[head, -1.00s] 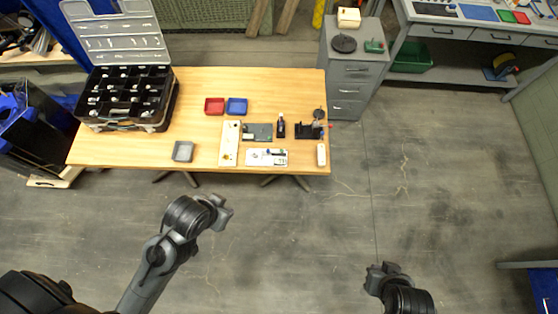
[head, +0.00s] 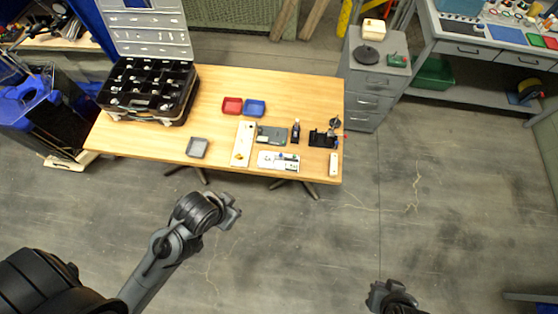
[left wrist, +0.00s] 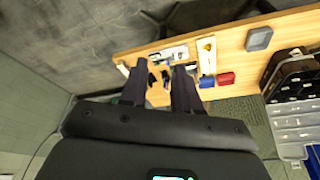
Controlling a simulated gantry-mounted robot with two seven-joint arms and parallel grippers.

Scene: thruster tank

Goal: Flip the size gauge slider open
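The size gauge is too small to make out for certain. A flat white device with dark markings (head: 278,161) lies near the table's front edge, and a long cream board (head: 243,144) lies left of it; I cannot tell which part is a slider. My left gripper (head: 232,211) is in front of the table, over the floor, apart from everything. In the left wrist view its two dark fingers (left wrist: 159,85) stand apart with nothing held. My right gripper (head: 381,292) is at the bottom of the head view, far from the table; its finger opening is unclear.
The wooden table (head: 220,165) also holds an open black parts case (head: 150,90), red (head: 232,105) and blue (head: 255,107) trays, a grey tray (head: 197,147), and a small black fixture (head: 322,140). A grey drawer cabinet (head: 372,80) stands at right. Floor in front is clear.

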